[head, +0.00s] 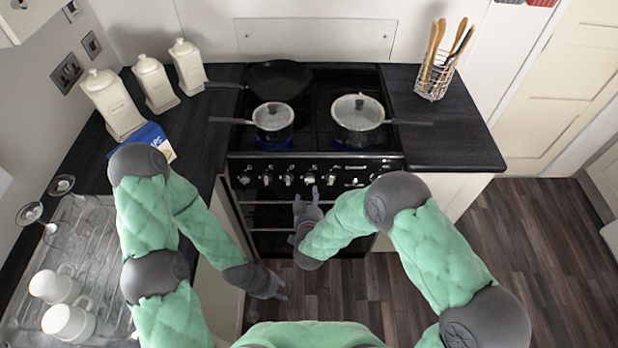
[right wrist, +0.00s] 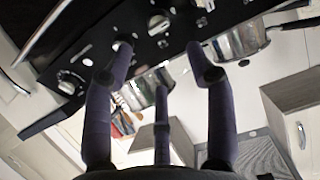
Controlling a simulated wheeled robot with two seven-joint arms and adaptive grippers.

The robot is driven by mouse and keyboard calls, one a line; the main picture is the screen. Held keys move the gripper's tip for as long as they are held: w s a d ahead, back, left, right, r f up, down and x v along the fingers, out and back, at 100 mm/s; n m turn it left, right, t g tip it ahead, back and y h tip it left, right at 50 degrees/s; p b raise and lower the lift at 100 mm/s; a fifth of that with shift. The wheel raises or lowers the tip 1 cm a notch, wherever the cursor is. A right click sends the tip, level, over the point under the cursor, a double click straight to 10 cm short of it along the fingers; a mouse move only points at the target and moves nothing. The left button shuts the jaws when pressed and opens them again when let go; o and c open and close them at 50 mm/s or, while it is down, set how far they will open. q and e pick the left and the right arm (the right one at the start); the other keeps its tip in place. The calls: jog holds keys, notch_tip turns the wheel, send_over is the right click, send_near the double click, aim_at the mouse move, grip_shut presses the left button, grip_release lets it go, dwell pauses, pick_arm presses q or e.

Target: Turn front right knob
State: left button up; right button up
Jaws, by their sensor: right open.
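The black cooker's front panel (head: 262,166) carries a row of silver knobs. One knob (right wrist: 158,22) shows between and beyond the fingertips. Another knob (right wrist: 122,44) is close to the left fingertip; I cannot tell if they touch. The markings are too small to tell which knob is front right. My left gripper (head: 284,290) hangs low over the floor, fingers apart, empty.
Two lidded pots (head: 273,122) (head: 358,118) and a black pan (head: 279,80) are on the hob, handles sticking out. A utensil basket (head: 434,80) stands on the right counter. Canisters (head: 112,100) and a blue box (head: 146,138) stand on the left. Floor (head: 545,250) is free at right.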

aim_at(310, 181)
jog(key=b+x, duration=0.2)
jog(key=x, duration=0.8)
jog(key=shift+w+f, duration=0.1)
jog(key=shift+w, duration=0.25)
jog(key=shift+c, duration=0.3)
grip_shut()
